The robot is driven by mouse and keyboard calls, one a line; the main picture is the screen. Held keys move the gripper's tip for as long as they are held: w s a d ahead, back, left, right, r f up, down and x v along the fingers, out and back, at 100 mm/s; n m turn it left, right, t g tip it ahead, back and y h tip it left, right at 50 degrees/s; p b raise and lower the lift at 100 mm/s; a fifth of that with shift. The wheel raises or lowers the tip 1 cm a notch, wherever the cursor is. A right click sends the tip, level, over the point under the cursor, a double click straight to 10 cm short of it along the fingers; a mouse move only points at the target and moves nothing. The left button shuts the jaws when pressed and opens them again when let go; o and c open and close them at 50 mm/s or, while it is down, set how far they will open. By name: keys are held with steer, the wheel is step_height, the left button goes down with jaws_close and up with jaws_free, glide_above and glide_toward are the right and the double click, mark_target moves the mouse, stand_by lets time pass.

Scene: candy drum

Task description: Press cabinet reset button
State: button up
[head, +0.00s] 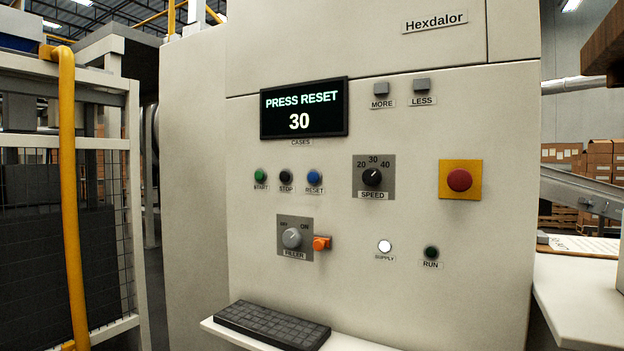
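The blue reset button (314,177) is on the front of the cream cabinet (430,130), with a RESET label under it. It is the right one of a row with the black stop button (286,177) and the green start button (260,176). The display (303,109) above reads PRESS RESET and 30, with CASES under it. My gripper is not in view.
A red emergency button (459,180) on a yellow plate is at the right. The speed knob (373,177) and filler switch (291,238) are near the reset button. A keyboard (272,325) lies on a shelf below. A yellow rail (70,200) and mesh fence stand left.

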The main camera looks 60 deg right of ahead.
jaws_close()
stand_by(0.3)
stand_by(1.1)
